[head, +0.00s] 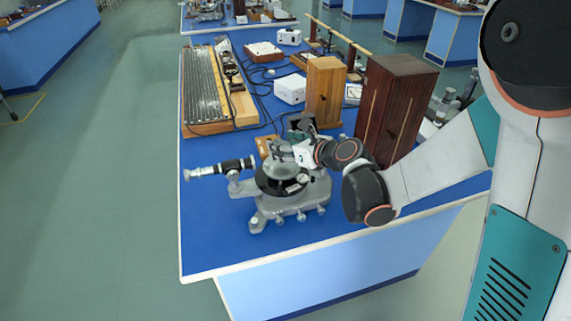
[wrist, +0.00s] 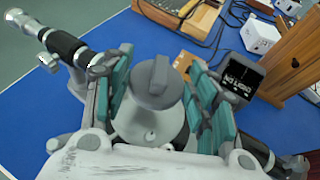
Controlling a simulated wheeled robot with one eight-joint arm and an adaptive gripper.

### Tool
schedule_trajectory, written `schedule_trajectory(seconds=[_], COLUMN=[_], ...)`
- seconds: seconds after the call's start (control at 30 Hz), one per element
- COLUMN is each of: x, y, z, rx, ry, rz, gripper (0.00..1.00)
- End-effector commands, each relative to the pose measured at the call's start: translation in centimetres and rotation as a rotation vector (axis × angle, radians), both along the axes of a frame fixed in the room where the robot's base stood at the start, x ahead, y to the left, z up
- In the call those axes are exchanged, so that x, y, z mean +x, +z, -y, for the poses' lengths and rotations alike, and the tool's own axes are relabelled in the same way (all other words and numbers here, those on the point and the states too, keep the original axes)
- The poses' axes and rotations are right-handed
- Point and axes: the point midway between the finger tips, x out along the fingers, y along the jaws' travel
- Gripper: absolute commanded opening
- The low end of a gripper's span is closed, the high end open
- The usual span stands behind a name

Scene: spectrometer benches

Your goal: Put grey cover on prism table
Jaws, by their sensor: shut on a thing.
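My gripper (head: 286,153) is above the middle of the grey spectrometer (head: 285,205) on the blue bench. In the wrist view, its teal finger pads stand on either side of the grey cover (wrist: 157,84), which has a raised ridge on top. The gripper is shut on the cover. Below the cover, a round grey surface (wrist: 150,126) shows, apparently the prism table. I cannot tell whether the cover touches it. In the head view the gripper largely hides the cover.
The telescope tube (head: 220,168) sticks out to the left. A black box with white lettering (wrist: 240,76) stands close right of the fingers. A light wooden box (head: 325,92) and a dark wooden cabinet (head: 393,108) stand behind. The front left bench top is clear.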

Motion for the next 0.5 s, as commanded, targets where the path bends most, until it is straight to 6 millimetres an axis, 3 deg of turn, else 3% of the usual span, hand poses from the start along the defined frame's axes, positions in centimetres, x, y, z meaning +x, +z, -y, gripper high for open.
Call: schedule_trajectory(seconds=[0.23,0.5], x=[0.0,0.0], y=[-1.7,-5.2], z=[0.0,0.0], rx=[0.0,0.0], ry=[0.0,0.0], rz=[0.0,0.0], gripper=[0.33,0.33])
